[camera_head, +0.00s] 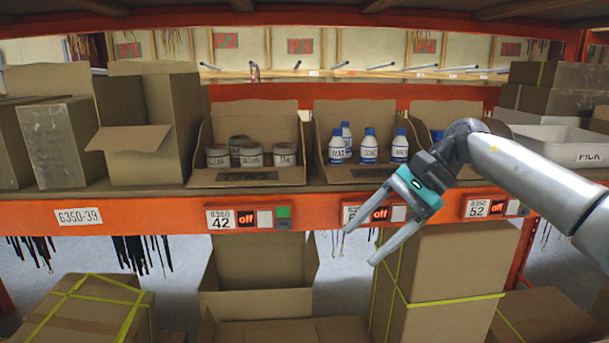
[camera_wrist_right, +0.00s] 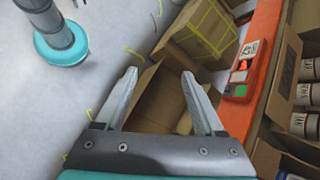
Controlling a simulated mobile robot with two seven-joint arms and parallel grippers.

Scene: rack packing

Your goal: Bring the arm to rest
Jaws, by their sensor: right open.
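My right gripper (camera_head: 358,246) is open and empty in the head view. It hangs in front of the orange shelf beam, tilted down to the left, with its fingertips just below the beam. My right arm comes in from the right edge. In the right wrist view the two fingers (camera_wrist_right: 164,95) are apart with nothing between them. An open cardboard box (camera_wrist_right: 150,108) lies below and beyond them. My left gripper does not show in the head view.
On the shelf are boxes with cans (camera_head: 252,156) and blue-capped bottles (camera_head: 370,146). The orange beam (camera_head: 150,214) carries labels. A white tray (camera_head: 560,143) marked PICK stands at right. Strapped boxes (camera_head: 440,275) and an open box (camera_head: 262,262) stand below.

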